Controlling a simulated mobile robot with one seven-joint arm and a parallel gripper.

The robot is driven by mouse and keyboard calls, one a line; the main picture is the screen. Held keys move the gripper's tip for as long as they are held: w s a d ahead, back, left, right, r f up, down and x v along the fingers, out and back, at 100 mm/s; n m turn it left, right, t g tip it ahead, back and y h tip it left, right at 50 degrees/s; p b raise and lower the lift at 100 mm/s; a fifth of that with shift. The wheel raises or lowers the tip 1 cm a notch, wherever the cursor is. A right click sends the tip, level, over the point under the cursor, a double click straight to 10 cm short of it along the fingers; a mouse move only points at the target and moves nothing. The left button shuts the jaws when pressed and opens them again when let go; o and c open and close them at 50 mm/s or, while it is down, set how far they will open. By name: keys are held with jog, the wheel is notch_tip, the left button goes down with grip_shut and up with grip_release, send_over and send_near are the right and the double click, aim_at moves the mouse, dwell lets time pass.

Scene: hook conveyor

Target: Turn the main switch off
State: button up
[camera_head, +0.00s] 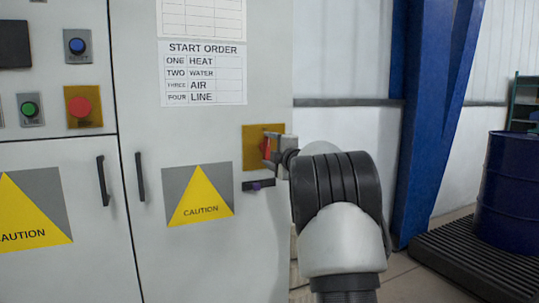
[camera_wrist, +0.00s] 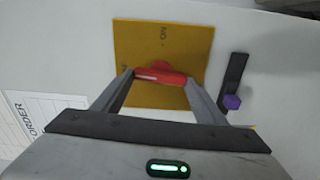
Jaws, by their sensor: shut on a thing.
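The main switch has a red handle (camera_head: 266,148) on a yellow plate (camera_head: 249,134), on the right part of the cabinet front. In the wrist view the red handle (camera_wrist: 150,76) lies across the yellow plate (camera_wrist: 135,40). The handle stands upright in the head view. "ON" shows near the plate's upper edge in the wrist view; another mark at its left edge is too small to read. My gripper (camera_wrist: 160,77) is shut on the handle, with one finger at each end. In the head view my gripper (camera_head: 277,147) and arm cover part of the plate.
A dark bar with a purple knob (camera_head: 257,186) sits just below the plate; it also shows in the wrist view (camera_wrist: 232,102). The cabinet (camera_head: 180,130) carries a start order sheet (camera_head: 203,72) and door handles. A blue post (camera_head: 430,110) and a blue drum (camera_head: 508,190) stand at right.

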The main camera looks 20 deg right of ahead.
jog(key=shift+n, duration=0.5)
jog(key=o, duration=1.1)
jog(key=shift+c, duration=0.2)
jog(key=s, duration=1.7)
jog(key=shift+s+d, duration=0.25)
jog(key=shift+d, duration=0.05)
